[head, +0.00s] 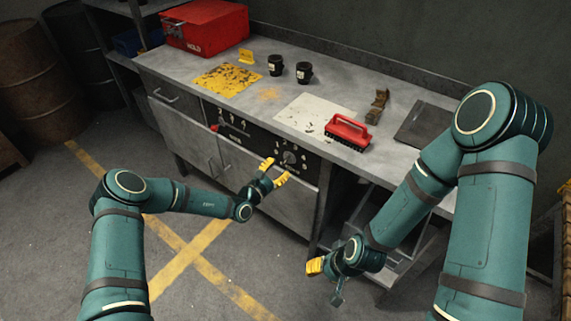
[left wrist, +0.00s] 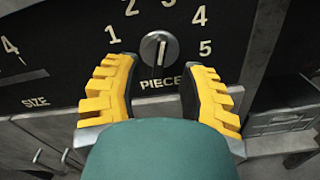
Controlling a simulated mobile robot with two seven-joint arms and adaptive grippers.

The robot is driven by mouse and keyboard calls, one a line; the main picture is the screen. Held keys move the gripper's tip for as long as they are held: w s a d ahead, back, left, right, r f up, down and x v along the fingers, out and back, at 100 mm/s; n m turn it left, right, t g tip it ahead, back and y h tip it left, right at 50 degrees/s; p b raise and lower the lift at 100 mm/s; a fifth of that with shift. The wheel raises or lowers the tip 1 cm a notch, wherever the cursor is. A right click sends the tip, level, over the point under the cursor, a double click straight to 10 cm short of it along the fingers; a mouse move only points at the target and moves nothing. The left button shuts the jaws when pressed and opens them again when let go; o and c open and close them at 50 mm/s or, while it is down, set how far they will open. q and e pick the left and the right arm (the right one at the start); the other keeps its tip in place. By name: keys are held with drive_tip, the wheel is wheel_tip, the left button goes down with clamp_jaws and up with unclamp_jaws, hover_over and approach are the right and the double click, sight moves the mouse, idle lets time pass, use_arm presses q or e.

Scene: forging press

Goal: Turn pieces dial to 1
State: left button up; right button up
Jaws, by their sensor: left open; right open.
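The pieces dial (head: 290,157) is a round metal knob on the black panel at the front of the bench. In the left wrist view the dial (left wrist: 160,49) has numbers 1 to 5 in an arc around it and the label PIECES below. Its white mark stands about upright, toward the 3. My left gripper (head: 274,171) is open in front of the panel, its yellow fingers on either side of the dial in the wrist view. The fingers look apart from the knob, and contact cannot be seen. My right gripper (head: 326,282) is open and empty, low before the bench.
A second dial area labelled SIZE (left wrist: 36,102) lies left of the pieces dial. On the bench top (head: 340,85) are a red toolbox (head: 205,28), two black cups, a red-handled brush (head: 347,132) and a dark plate. Open floor lies before the bench.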

sight(285, 162)
use_arm(q)
drive_tip(key=shift+b+x, duration=0.5)
drive_tip(key=shift+x, duration=1.85)
drive_tip(key=shift+a, duration=0.1)
clamp_jaws()
